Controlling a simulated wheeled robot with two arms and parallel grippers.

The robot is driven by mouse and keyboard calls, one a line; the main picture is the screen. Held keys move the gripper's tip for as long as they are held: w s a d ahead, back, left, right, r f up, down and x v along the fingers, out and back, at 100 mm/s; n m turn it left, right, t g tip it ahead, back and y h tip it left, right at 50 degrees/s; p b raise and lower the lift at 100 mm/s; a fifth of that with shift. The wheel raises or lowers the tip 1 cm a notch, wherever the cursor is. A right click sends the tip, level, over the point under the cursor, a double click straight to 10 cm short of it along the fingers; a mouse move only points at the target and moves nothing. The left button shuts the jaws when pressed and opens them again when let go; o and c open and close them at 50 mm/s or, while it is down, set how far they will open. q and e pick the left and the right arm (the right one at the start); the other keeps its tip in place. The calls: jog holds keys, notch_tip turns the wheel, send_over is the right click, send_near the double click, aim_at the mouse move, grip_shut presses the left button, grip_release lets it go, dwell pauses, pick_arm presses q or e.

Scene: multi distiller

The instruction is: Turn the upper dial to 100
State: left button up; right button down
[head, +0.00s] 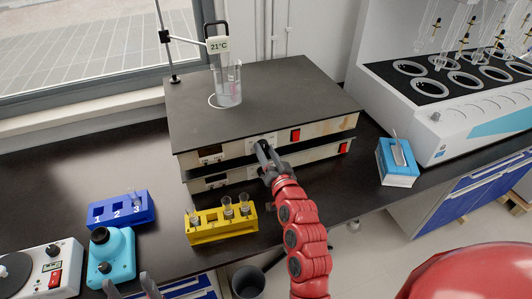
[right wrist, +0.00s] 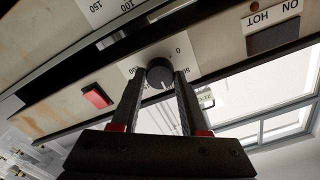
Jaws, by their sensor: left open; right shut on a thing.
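Two flat grey-topped hotplate units are stacked on the bench, the upper one (head: 260,100) over the lower one (head: 320,152). My right gripper (head: 264,148) is at the upper unit's front panel and hides the dial there in the head view. The right wrist view is upside down. In it, the black round upper dial (right wrist: 160,74) sits between the two fingers of my right gripper (right wrist: 162,84), which is shut on it. A pale mark shows on the dial; its exact reading is unclear. My left gripper (head: 131,286) is open and empty at the bottom edge.
A beaker (head: 228,84) stands on the upper unit beside a 21°C sensor stand. A yellow tube rack (head: 222,225), blue rack (head: 122,210) and teal device (head: 111,257) stand in front. A blue box (head: 397,163) is right. Red switch (right wrist: 96,96) is beside the dial.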

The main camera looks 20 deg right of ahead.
jog(key=shift+f, duration=0.15)
jog(key=shift+c, duration=2)
grip_release()
jog(key=shift+s, duration=0.1)
jog(key=s+p, duration=0.5)
jog(key=s, duration=1.2)
jog(key=shift+s+d+p, duration=0.15)
jog(key=shift+d+p, duration=0.15)
jog(key=shift+p, duration=0.05)
